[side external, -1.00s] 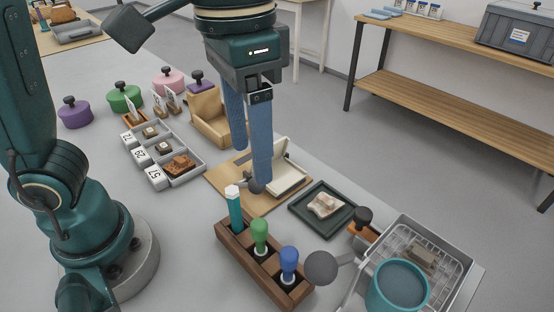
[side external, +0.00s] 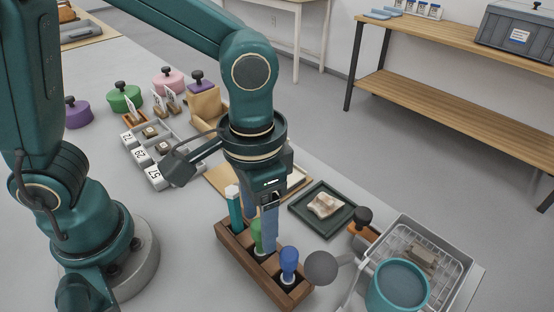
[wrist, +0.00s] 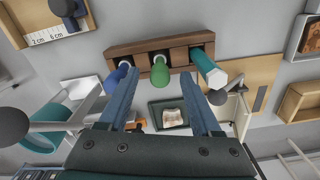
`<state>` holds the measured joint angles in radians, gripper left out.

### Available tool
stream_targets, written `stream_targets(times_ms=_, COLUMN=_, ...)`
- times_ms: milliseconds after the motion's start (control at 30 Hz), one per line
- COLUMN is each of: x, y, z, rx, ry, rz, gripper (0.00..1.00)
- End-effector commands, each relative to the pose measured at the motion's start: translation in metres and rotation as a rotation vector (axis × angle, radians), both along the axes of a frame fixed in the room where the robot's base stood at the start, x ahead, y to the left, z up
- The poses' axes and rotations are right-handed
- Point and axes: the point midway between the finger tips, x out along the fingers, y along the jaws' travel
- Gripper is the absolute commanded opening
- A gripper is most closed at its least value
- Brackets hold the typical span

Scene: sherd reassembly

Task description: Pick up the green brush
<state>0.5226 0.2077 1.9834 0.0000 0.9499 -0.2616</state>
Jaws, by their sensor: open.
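The green brush (side external: 257,237) stands upright in the middle slot of a wooden holder (side external: 238,256), partly hidden by my gripper in the side view. A blue-handled tool (side external: 289,262) and a teal hexagonal-handled tool (side external: 235,210) stand in the slots on either side. My gripper (side external: 262,228) points down over the holder, its fingers close to the green handle. In the wrist view the green brush (wrist: 159,72) shows between the two spread, open fingertips (wrist: 160,76). Nothing is held. Whether a finger touches the handle is unclear.
A dark green tray (side external: 303,224) with a pale sherd lies behind the holder. A grey ball on an arm (side external: 322,267) stands close to its right end, near a teal tub (side external: 398,288) and a wire basket (side external: 425,245). Numbered trays (side external: 152,160) lie at the left.

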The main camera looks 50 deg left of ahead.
Motion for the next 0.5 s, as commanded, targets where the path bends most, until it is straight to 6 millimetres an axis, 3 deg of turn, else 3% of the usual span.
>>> stream_targets(times_ms=300, x=-0.001, y=0.000, z=-0.038, rx=0.001, ry=0.005, rz=-0.001, gripper=0.65)
stream_targets(times_ms=500, x=0.000, y=0.000, z=-0.048, rx=-0.001, ry=0.001, rz=-0.002, gripper=0.65)
